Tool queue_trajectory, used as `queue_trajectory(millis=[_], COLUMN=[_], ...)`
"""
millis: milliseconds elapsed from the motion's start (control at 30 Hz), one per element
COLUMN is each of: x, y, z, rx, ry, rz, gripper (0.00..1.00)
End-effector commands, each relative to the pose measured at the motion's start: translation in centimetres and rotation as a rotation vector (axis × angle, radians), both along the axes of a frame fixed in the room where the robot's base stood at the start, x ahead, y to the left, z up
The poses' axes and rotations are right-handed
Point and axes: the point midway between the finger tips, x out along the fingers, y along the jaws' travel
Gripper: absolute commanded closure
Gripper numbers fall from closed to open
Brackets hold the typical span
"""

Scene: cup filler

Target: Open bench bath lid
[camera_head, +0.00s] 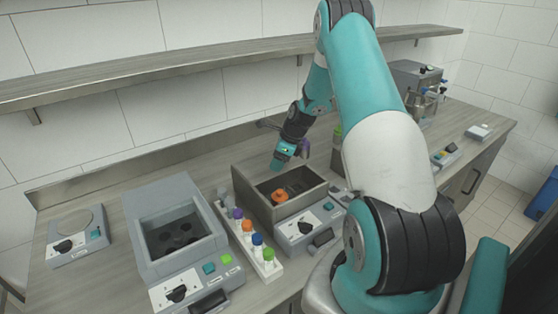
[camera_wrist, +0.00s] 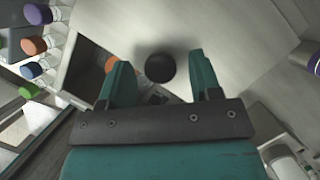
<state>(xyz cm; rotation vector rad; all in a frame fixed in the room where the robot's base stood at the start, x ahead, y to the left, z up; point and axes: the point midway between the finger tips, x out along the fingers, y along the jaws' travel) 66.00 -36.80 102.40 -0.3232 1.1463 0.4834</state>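The bench bath (camera_head: 263,203) is a grey metal box with a control panel, and its top stands open in the head view. An orange-capped object (camera_head: 279,196) is inside it. The bath's opening (camera_wrist: 82,72) also shows in the wrist view, left of my gripper. A round black knob (camera_wrist: 160,68) sits over a pale flat surface (camera_wrist: 215,25) that may be the lid; I cannot tell for sure. My gripper (camera_head: 277,164) is at the bath's back edge. In the wrist view my gripper (camera_wrist: 156,62) is open, its fingers apart on either side of the knob, not touching it.
A white rack (camera_head: 245,238) of colour-capped tubes stands just left of the bath. Further left are a grey device with a dark well (camera_head: 180,232) and a small scale-like device (camera_head: 77,232). A shelf (camera_head: 150,68) runs along the wall above. Metal equipment (camera_head: 418,85) stands at the far right.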

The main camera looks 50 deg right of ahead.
Motion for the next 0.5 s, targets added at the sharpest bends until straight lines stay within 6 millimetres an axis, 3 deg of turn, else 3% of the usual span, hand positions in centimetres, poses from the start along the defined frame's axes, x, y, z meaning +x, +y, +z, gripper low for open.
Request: queue_trajectory(millis=[267,500], x=[-0.2,-1.6], y=[-0.2,-1.2], z=[0.4,4.5], rx=[-0.002,-0.005], ry=[-0.001,-0.004], rz=[-0.001,-0.003], gripper=[0.42,0.42])
